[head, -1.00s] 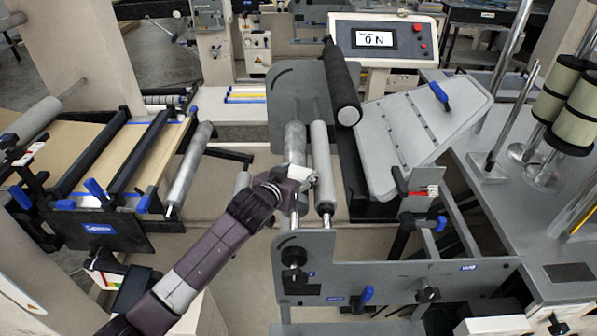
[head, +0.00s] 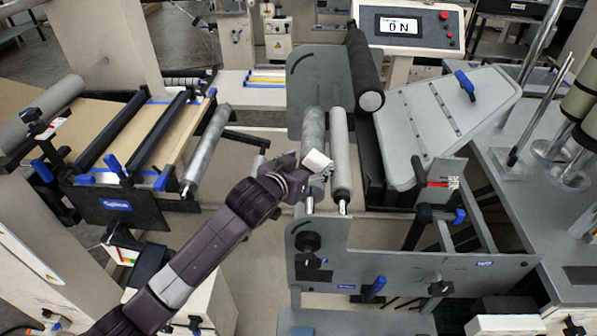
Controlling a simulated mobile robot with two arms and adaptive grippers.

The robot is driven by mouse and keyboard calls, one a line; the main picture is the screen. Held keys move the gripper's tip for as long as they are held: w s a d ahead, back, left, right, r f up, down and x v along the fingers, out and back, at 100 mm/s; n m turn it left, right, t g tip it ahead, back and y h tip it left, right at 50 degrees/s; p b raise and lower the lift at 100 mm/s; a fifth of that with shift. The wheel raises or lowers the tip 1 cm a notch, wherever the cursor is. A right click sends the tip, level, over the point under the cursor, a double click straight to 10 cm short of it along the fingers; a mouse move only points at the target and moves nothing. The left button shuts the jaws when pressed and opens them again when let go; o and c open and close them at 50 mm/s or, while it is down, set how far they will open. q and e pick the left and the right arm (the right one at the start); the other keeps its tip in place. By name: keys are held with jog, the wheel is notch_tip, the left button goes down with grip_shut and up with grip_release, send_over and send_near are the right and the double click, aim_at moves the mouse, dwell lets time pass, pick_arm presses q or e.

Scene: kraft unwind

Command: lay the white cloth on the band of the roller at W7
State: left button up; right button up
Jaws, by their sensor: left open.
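My left gripper (head: 319,168) is at the two pale grey rollers in the middle of the head view. It is open, though its fingers are small and partly hidden. A small white block-like piece, seemingly the white cloth (head: 317,160), sits at its fingertips, tilted. It lies over the left roller (head: 313,127) and close beside the right roller (head: 341,150). I cannot tell whether it touches either one. No W7 label or band can be made out. My right gripper is not in view.
A grey side plate (head: 390,250) with knobs and blue levers stands in front of the rollers. A black roller (head: 365,70) and a sloped grey plate (head: 440,120) stand to the right. A brown web unit (head: 130,145) is at left.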

pick_arm(q)
jog(key=b+v, duration=0.1)
jog(key=v, duration=0.6)
dwell(0.3)
jog(key=shift+s+f, duration=0.1)
